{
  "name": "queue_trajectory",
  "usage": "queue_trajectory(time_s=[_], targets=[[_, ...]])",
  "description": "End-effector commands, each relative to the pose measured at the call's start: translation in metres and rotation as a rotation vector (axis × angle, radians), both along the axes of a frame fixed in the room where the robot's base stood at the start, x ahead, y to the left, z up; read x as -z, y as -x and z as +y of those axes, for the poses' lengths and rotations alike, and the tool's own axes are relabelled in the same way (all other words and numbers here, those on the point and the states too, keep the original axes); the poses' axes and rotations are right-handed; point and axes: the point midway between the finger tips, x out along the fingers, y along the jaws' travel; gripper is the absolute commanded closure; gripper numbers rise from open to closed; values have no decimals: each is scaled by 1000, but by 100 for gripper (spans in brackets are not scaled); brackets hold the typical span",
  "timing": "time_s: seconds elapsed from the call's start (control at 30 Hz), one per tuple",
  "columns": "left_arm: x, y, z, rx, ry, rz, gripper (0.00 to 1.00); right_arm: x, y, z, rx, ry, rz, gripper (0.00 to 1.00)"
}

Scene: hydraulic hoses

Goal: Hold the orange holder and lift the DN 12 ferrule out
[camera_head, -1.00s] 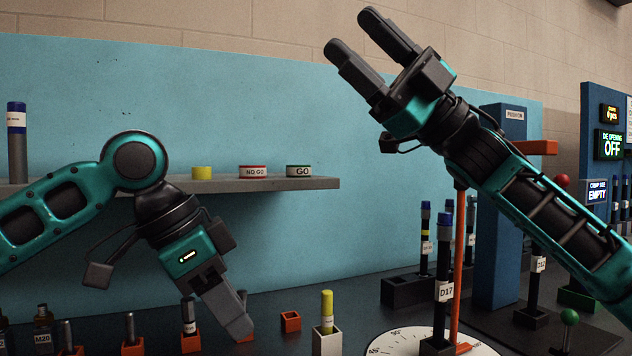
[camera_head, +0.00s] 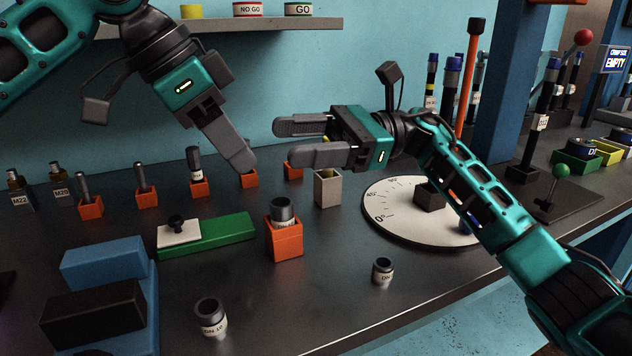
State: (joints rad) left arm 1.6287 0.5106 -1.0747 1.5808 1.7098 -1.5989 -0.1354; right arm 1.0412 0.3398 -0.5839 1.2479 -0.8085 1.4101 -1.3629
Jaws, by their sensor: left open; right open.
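An orange holder (camera_head: 285,243) stands on the dark bench in front of my arms. A grey ferrule (camera_head: 282,208) sits upright in it, its upper end showing above the rim. Its label is mostly hidden, so I cannot read the size. My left gripper (camera_head: 240,160) is open, pointing down and right, above and behind the holder to its left. My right gripper (camera_head: 285,142) is open and empty, pointing left, above and behind the holder. Neither gripper touches the holder or ferrule.
Loose ferrules stand at front left (camera_head: 211,318) and right (camera_head: 383,270) of the holder. A green block (camera_head: 225,235) lies to its left, a grey box (camera_head: 327,190) behind right. Several small orange holders line the back. A round dial (camera_head: 400,222) is at right.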

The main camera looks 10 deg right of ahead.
Motion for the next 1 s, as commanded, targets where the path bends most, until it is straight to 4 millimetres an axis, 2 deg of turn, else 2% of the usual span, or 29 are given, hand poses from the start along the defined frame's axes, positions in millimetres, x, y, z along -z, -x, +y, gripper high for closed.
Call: queue_trajectory(time_s=[0.03, 0.1, 0.2, 0.3, 0.47, 0.8, 1.0], targets=[[0, 0, 0, 0, 0, 0, 57, 25, -3, 1, 1, 87, -14, 39], [0, 0, 0, 0, 0, 0, 57, 55, -7, -1, 2, 212, -3, 39], [0, 0, 0, 0, 0, 0, 57, 88, -12, -8, 10, 366, 36, 39], [0, 0, 0, 0, 0, 0, 57, 108, -15, -15, 22, 464, 68, 39], [0, 0, 0, 0, 0, 0, 57, 122, -14, -13, 26, 520, 91, 39], [0, 0, 0, 0, 0, 0, 57, 141, 0, 31, 27, 518, 92, 39], [0, 0, 0, 0, 0, 0, 57, 147, 5, 45, 30, 518, 93, 39]])
